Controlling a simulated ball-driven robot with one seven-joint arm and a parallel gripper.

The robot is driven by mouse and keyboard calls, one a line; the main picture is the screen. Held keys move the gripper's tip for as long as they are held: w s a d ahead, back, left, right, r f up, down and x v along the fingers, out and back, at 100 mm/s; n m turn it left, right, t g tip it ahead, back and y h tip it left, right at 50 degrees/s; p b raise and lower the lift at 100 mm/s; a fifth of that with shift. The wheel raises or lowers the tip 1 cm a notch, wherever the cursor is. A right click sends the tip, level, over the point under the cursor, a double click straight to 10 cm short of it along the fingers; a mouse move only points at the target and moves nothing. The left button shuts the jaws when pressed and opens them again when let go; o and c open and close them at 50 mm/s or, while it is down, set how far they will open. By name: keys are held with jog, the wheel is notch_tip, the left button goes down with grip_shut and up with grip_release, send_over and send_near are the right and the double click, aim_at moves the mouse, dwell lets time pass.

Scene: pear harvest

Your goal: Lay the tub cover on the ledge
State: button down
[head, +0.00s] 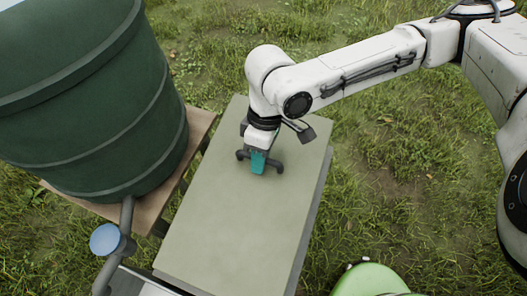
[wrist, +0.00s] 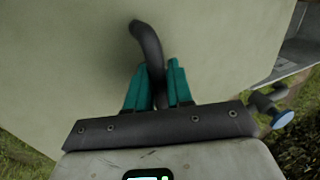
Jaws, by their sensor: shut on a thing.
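The tub cover (head: 235,205) is a large flat grey-green panel in the middle of the head view. It also fills much of the wrist view (wrist: 60,60). A dark bar handle (wrist: 148,45) stands on it. My gripper (head: 257,166) has teal fingers, shut on the handle from above near the panel's far half. In the wrist view the fingers (wrist: 158,88) sit on either side of the handle. A grey side shows below the cover's right edge. I cannot tell whether the cover rests on it or hangs just above. I cannot make out the ledge for sure.
A big dark green barrel (head: 95,100) stands on a wooden platform (head: 200,122) at left, close to the cover. A pipe with a blue tap handle (head: 105,238) is at lower left. A light green rounded object (head: 370,280) is at bottom right. Grass (head: 390,180) lies around.

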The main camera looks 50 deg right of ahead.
notch_tip(320, 180, down, 7)
jog(key=b, duration=0.6)
jog(key=shift+r, duration=0.2)
jog(key=shift+d+f+b, duration=0.1)
jog(key=shift+f+b, duration=0.4)
jog(key=shift+f, duration=0.55)
jog(key=shift+s+f, duration=0.2)
jog(key=shift+f, duration=0.25)
jog(key=c, duration=0.9)
grip_release()
jog(key=p+v, duration=0.1)
jog(key=v, duration=0.9)
jog(key=shift+d+r, duration=0.1)
jog(key=shift+r, duration=0.25)
